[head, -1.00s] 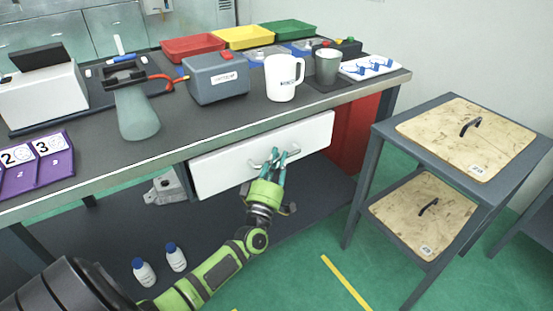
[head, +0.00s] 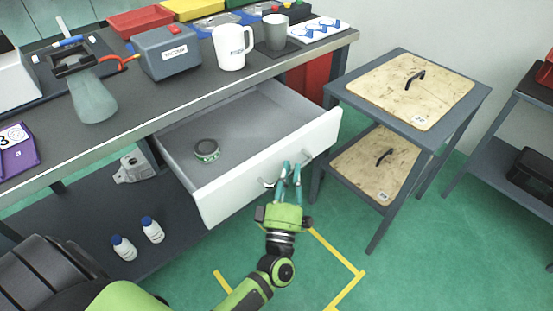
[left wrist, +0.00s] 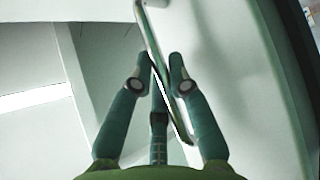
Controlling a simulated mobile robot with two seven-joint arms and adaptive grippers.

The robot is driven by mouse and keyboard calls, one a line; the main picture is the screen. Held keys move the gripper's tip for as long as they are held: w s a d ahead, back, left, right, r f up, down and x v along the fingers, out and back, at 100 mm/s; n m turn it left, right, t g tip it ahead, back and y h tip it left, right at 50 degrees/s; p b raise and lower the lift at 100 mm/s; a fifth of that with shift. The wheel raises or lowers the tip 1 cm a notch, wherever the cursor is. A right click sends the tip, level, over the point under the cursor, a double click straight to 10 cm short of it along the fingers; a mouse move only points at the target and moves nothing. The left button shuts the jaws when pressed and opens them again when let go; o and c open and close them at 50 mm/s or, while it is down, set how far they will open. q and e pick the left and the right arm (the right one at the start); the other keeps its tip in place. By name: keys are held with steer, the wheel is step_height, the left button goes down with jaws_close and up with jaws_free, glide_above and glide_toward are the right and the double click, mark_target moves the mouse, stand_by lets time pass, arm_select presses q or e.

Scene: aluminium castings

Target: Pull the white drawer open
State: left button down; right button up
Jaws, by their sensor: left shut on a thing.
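The white drawer (head: 228,197) stands well out from under the grey workbench (head: 60,160) in the head view. A round green-rimmed tin (head: 206,149) lies inside it. My left gripper (head: 291,168) is at the drawer's front, shut on its bar handle (head: 268,184). In the left wrist view the handle (left wrist: 153,40) runs between the two fingertips (left wrist: 162,62), with the white drawer front (left wrist: 215,60) behind it. My right gripper is not in view.
A white mug (head: 230,48), a grey cup (head: 275,32) and a grey box (head: 170,52) stand on the bench. A grey stand with wooden boards (head: 412,85) is close at the drawer's right. Two white bottles (head: 124,248) stand on the lower shelf.

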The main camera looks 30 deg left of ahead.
arm_select(q)
steer(key=shift+s+d, duration=0.25)
steer(key=shift+d, duration=0.4)
steer(key=shift+s+d, duration=0.3)
steer(key=shift+d, duration=0.3)
steer(key=shift+s+d, duration=0.25)
steer(key=shift+d, duration=0.4)
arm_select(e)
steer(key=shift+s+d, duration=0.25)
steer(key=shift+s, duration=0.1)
arm_select(q)
steer(key=c, duration=1.4)
jaws_free()
steer(key=v, duration=1.2)
steer(key=shift+f, duration=0.1)
